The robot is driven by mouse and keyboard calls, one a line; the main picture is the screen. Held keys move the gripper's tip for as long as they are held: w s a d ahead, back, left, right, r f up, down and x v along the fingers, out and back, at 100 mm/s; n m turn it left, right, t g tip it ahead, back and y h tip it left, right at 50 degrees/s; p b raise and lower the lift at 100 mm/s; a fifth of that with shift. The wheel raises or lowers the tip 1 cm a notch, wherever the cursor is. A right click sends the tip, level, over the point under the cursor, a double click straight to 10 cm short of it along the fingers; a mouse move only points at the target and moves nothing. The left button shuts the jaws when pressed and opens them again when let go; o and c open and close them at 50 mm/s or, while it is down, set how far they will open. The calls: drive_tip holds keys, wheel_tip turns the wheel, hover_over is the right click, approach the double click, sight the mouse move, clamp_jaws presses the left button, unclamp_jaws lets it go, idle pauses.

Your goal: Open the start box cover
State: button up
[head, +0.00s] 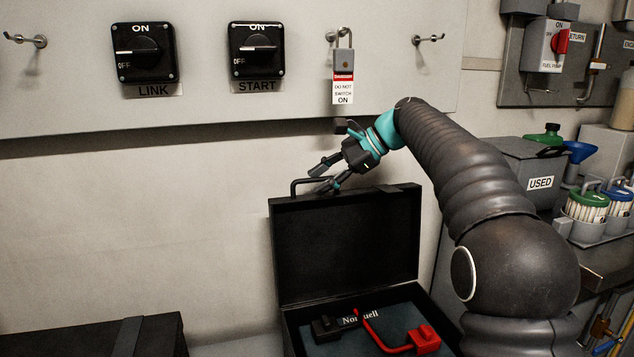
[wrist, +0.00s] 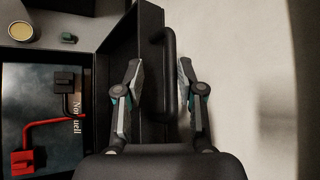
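The start box is a black case whose cover (head: 345,245) stands upright, open, with its dark inner side showing. A black handle (head: 296,186) sticks up from the cover's top edge. The handle (wrist: 170,50) and cover (wrist: 117,70) also show in the wrist view. My gripper (head: 318,177) is at the handle, its fingers apart. In the wrist view my gripper (wrist: 162,75) has one finger on each side of the handle; I cannot tell whether either touches it. A red clamp (head: 425,337) with red cable and a black clamp (head: 325,327) lie in the box.
The LINK switch (head: 143,52), START switch (head: 256,49) and a tagged padlock (head: 343,62) are on the wall panel above. A black case (head: 80,340) is at lower left. A USED bin (head: 525,165) and tubs stand at right. The wall left of the cover is clear.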

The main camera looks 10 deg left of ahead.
drive_tip(key=v, duration=1)
drive_tip(key=shift+d, duration=0.25)
drive_tip(key=shift+r, duration=0.15)
drive_tip(key=s+d+f+n+t+h, duration=0.1)
drive_tip(key=s+d+f+n+h, duration=0.2)
drive_tip(key=s+d+f, duration=0.2)
drive_tip(key=s+d+f+n+t+h, duration=0.2)
drive_tip(key=s+d+f+n+h, duration=0.2)
drive_tip(key=s+f, duration=0.8)
drive_tip(key=s+d+f+n+t+h, duration=0.2)
drive_tip(key=s+d+f, duration=0.6)
drive_tip(key=s, duration=1.1)
drive_tip(key=shift+f+n+h, duration=0.2)
drive_tip(key=shift+n+h, duration=0.5)
drive_tip(key=shift+c, duration=0.2)
idle(0.9)
